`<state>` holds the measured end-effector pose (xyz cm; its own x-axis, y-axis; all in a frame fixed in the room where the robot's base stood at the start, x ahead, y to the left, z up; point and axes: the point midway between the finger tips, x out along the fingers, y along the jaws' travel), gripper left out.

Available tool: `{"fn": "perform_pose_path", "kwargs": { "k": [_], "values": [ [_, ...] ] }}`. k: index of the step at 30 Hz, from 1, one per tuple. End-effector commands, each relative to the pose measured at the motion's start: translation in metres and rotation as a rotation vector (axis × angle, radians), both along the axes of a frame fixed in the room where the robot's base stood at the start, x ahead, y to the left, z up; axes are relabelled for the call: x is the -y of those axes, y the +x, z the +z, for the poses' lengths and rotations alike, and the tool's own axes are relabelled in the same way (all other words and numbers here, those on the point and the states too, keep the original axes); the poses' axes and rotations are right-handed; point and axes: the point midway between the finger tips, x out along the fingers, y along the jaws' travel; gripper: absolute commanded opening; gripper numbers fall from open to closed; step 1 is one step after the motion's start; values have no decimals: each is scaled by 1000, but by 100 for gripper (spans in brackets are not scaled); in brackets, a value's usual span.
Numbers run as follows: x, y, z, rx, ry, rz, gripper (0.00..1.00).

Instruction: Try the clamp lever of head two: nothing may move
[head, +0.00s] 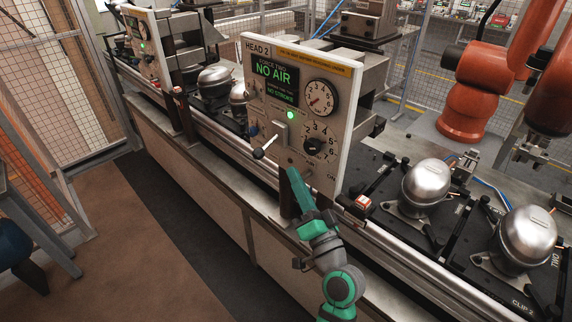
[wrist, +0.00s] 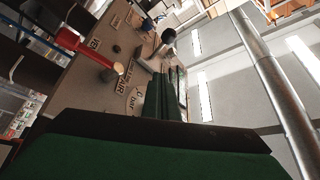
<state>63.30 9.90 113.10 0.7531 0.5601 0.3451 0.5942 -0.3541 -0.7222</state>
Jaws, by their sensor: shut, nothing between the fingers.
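The HEAD 2 panel (head: 258,80) stands upright over the pallet line. Its green display (head: 275,80) reads "NO AIR" and "NO STROKE", and a small green lamp is lit below. What looks like the clamp lever (head: 266,147) is a pale rod with a dark knob, sticking out at the panel's lower left from a light block. In the wrist view, a dark-knobbed lever (wrist: 165,42) shows beyond the fingers. My gripper (head: 292,173) is shut and empty, just below and right of the lever, apart from it. Its green fingers also show in the wrist view (wrist: 162,85).
A gauge (head: 320,98) and a numbered dial (head: 319,146) sit on the panel's right. Silver compressors (head: 426,182) stand on black pallets to the right. Another head panel (head: 142,45) is at the far left. The floor in front of the line is clear.

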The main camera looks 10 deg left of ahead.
Motion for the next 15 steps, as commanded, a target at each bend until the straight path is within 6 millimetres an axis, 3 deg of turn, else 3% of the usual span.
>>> {"fn": "perform_pose_path", "kwargs": {
  "k": [6,15],
  "values": [
    [20,-17,-13,0,1,-5,0],
    [25,-21,-16,2,1,-5,0]
  ]
}}
